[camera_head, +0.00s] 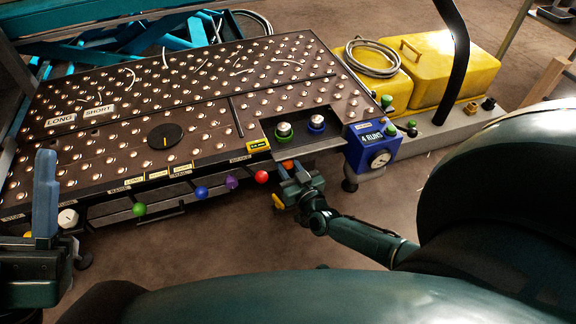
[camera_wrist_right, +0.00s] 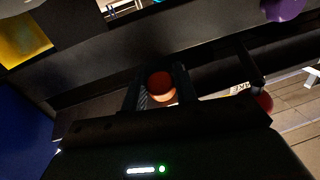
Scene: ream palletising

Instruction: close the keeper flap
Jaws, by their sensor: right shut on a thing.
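An orange ball knob (camera_head: 287,165) sits at the front edge of the dark ball-studded table (camera_head: 195,152), right of a red knob (camera_head: 262,177). My right gripper (camera_head: 297,182) is at the orange knob. In the right wrist view the orange knob (camera_wrist_right: 161,86) is between the two fingers, and the gripper is shut on it. I cannot tell for sure which part is the keeper flap; the front-edge labels are too small to read surely. My left gripper (camera_head: 46,190) points up at the far left, away from the knobs; its finger gap cannot be made out.
Purple (camera_head: 232,182), blue (camera_head: 201,192) and green (camera_head: 139,209) knobs line the front edge to the left. A blue box with a dial (camera_head: 373,146) stands right of the orange knob. Yellow cases (camera_head: 445,70) lie at the back right. Floor in front of the table is clear.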

